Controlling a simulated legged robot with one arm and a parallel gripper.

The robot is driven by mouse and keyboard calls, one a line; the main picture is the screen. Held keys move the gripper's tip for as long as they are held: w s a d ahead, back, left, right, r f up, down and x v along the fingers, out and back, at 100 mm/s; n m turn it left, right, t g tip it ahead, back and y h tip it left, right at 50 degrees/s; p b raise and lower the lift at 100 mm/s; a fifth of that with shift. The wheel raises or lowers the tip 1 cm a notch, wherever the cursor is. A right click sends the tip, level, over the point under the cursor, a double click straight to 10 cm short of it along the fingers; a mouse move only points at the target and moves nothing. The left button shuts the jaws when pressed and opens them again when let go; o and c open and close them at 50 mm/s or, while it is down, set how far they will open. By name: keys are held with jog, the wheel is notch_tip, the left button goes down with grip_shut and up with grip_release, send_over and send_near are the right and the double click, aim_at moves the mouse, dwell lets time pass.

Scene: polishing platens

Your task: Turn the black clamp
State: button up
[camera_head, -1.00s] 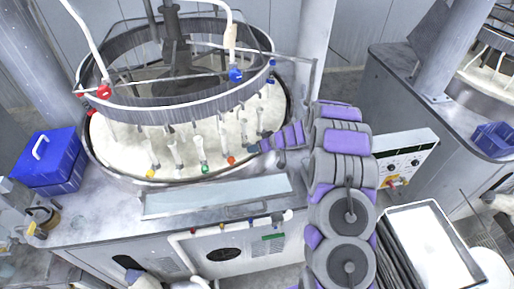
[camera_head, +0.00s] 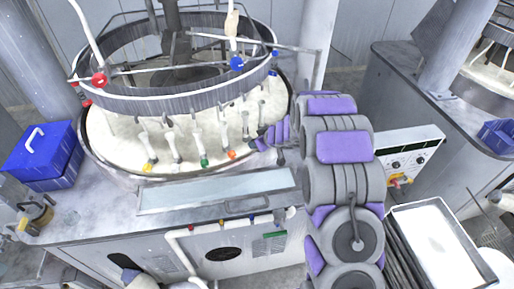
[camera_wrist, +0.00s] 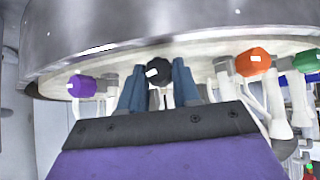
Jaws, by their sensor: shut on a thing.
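The black clamp (camera_wrist: 159,72) is a dark faceted knob with a small white mark, under the rim of the platen ring in the wrist view. The blue-grey fingers of my gripper (camera_wrist: 158,83) stand on either side of it, shut on it. In the head view my gripper (camera_head: 262,142) reaches the right front of the round machine. I cannot make out the black clamp there; my arm covers that spot.
A purple knob (camera_wrist: 81,86) is left of my gripper, and orange (camera_wrist: 253,62) and green (camera_wrist: 307,60) knobs are to the right. The metal ring (camera_head: 180,104) hangs close above. A blue box (camera_head: 42,158) stands at the left.

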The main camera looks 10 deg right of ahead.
jog(key=h+b, duration=0.1)
jog(key=b, duration=0.3)
jog(key=n+t+h+b, duration=0.1)
jog(key=b, duration=0.4)
jog(key=shift+s+a+f+n+t, duration=0.15)
jog(key=shift+a+f+n+t, duration=0.05)
jog(key=shift+f+n+t, duration=0.15)
jog(key=t+h+b, duration=0.1)
jog(key=b, duration=0.4)
jog(key=shift+a+r+n, duration=0.1)
jog(key=shift+r+n, duration=0.05)
jog(key=shift+n, duration=0.2)
jog(key=shift+r+h+b, duration=0.15)
jog(key=shift+h+b, duration=0.25)
jog(key=shift+b, duration=0.35)
jog(key=o, duration=0.8)
jog(key=shift+s, duration=0.1)
jog(key=shift+r, duration=0.1)
jog(key=shift+p+v, duration=2.15)
jog(key=shift+v, duration=6.35)
